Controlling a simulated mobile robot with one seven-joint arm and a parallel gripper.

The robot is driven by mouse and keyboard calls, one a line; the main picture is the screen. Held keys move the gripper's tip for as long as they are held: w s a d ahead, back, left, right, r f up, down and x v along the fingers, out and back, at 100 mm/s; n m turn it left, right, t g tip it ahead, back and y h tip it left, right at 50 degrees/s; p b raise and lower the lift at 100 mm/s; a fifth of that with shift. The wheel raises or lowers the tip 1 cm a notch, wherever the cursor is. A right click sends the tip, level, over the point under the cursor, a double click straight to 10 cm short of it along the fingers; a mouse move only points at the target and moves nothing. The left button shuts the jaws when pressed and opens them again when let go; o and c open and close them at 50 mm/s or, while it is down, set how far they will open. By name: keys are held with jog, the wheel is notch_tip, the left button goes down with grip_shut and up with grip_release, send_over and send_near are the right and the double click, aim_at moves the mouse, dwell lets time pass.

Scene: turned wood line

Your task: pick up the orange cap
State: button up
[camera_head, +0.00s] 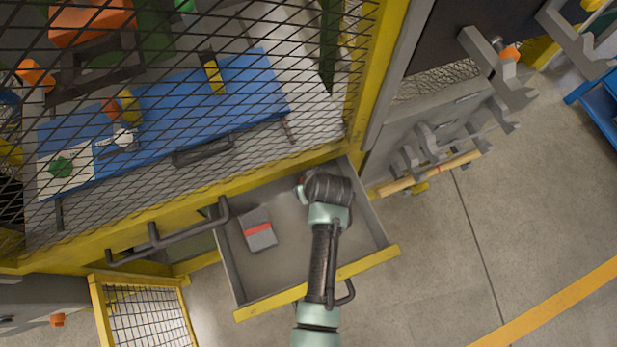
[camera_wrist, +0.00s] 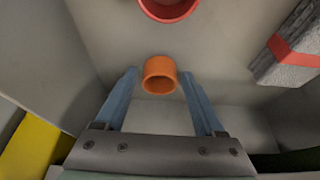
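The orange cap (camera_wrist: 160,75) is a short, hollow orange cylinder inside the grey drawer (camera_head: 285,285). In the wrist view it shows between the fingertips of my gripper (camera_wrist: 158,76). The two blue-grey fingers are spread, with a gap on each side of the cap. How far the fingertips are above or short of the cap is hard to tell. In the head view my wrist covers the cap and the fingers.
A larger red cup-like piece (camera_wrist: 168,10) lies just beyond the cap. A grey block with a red band (camera_wrist: 290,45) lies to the right; it also shows in the head view (camera_head: 258,238). Drawer walls and a yellow front edge (camera_head: 368,263) surround my gripper. Yellow-framed mesh (camera_head: 180,215) stands above.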

grip_shut()
